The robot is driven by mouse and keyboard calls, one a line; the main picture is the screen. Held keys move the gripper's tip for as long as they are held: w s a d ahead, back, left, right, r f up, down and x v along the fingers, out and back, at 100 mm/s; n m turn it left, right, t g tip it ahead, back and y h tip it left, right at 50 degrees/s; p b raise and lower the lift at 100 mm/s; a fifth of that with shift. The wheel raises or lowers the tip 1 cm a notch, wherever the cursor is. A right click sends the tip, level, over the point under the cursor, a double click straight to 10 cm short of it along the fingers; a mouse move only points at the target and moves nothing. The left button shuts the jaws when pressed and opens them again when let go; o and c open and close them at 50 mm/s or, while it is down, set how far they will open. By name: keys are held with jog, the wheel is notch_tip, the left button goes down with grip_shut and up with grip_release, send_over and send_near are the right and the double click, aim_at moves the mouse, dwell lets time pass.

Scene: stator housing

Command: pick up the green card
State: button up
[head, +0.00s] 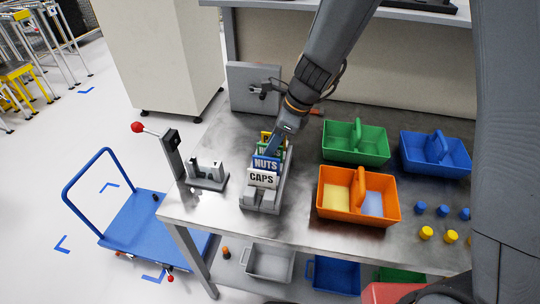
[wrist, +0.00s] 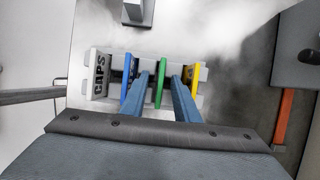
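The green card (wrist: 161,82) stands on edge in a grey rack (wrist: 204,73), between the blue NUTS card (wrist: 131,76) and the yellow card (wrist: 190,71). My gripper (wrist: 161,82) is over the rack with one finger on each side of the green card. Gaps show between the fingers and the card, so the gripper is open. The white CAPS card (wrist: 99,74) stands at the rack's left end. In the head view the NUTS card (head: 266,164) and CAPS card (head: 263,179) stand in front, and the green card is mostly hidden.
A grey fixture (head: 207,174) and a red-knobbed lever post (head: 172,152) stand left of the rack. Green (head: 356,157), orange (head: 335,207) and blue (head: 454,163) totes stand to the right. Several small blue and yellow pieces lie near the right. The table's front left is clear.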

jog(key=shift+a+f, duration=0.25)
jog(key=shift+f, duration=0.4)
jog(key=shift+c, duration=0.4)
grip_shut()
jog(key=shift+r, duration=0.1)
